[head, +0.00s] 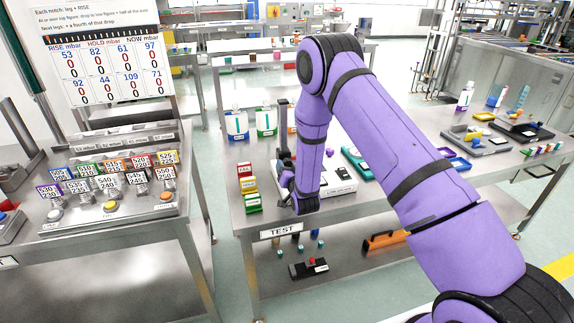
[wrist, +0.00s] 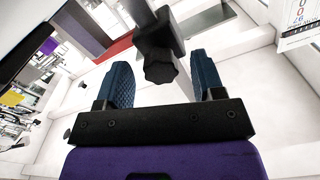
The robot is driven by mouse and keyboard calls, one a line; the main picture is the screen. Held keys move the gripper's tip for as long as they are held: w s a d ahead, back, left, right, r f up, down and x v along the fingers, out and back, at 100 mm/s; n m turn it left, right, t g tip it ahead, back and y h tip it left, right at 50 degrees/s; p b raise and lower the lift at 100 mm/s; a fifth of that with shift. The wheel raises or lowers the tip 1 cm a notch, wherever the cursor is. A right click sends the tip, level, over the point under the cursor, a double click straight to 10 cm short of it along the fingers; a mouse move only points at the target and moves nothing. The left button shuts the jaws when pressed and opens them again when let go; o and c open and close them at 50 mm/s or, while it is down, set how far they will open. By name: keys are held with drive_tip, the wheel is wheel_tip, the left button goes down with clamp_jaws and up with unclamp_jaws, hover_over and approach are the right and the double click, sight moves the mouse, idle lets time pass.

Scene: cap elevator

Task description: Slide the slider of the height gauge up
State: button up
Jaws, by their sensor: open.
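The height gauge shows in the head view as a thin dark upright post (head: 283,115) just left of my forearm, on the table marked TEST. Its lower part is largely hidden by my arm. In the wrist view the slider with its black knob (wrist: 160,66) lies close ahead, on a grey column. My gripper (wrist: 163,75) has its two blue textured fingers apart, one on each side of the knob. Gaps show between the fingers and the knob, with no contact visible. In the head view my gripper is mostly hidden by my wrist.
Red, yellow and green boxes (head: 247,186) stand left of my wrist. A white box (head: 340,181) and a teal tray (head: 357,162) lie to its right. Bottles (head: 236,125) stand behind. A separate table with a button panel (head: 110,205) is at the left.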

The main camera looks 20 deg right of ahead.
sight(284, 117)
drive_tip(key=shift+w, duration=1.1)
clamp_jaws()
wheel_tip(284, 117, up, 16)
drive_tip(key=shift+r, duration=0.1)
unclamp_jaws()
drive_tip(key=shift+s, duration=0.1)
drive_tip(key=s, duration=1)
drive_tip(key=shift+s, duration=0.35)
